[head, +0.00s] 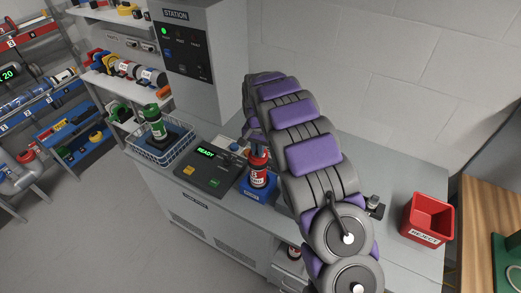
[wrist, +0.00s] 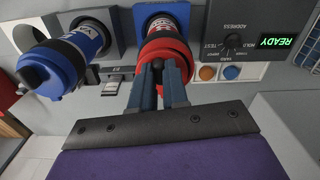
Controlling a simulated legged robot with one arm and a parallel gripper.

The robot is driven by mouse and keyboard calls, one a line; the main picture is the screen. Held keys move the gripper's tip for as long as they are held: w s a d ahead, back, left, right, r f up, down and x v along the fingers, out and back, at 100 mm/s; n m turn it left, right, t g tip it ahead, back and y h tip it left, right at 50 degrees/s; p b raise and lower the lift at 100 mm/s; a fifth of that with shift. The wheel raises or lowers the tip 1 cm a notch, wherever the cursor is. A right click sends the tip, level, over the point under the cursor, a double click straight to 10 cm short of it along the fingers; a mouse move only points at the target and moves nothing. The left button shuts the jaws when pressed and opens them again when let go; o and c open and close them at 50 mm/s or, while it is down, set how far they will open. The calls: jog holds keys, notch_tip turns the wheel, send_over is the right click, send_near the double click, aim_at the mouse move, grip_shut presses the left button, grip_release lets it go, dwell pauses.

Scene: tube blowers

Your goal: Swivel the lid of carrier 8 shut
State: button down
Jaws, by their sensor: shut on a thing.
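A red carrier (head: 258,170) with a white label band and a dark part near its top stands upright in a blue holder (head: 257,189) on the station counter. It also shows in the wrist view (wrist: 165,46), where its red end faces my gripper. My gripper (wrist: 163,70) has its two blue-grey fingers close together at that red end, shut on a part of the lid that the fingers largely hide. I cannot read a number 8 on it, nor tell how far the lid is turned. In the head view my arm covers most of the gripper.
A blue carrier (wrist: 68,61) sits beside the red one in the wrist view. The control panel (head: 209,167) reads READY. A wire basket (head: 161,142) holds a green carrier (head: 156,124). A red reject bin (head: 427,219) stands on the counter at right.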

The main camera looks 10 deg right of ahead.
jog(key=shift+w+a+m, duration=0.15)
jog(key=shift+a+m, duration=0.1)
jog(key=shift+m, duration=0.55)
jog(key=c, duration=1.1)
grip_release()
notch_tip(320, 180, up, 17)
jog(key=shift+w+a+r, duration=0.1)
jog(key=shift+a+r, duration=0.05)
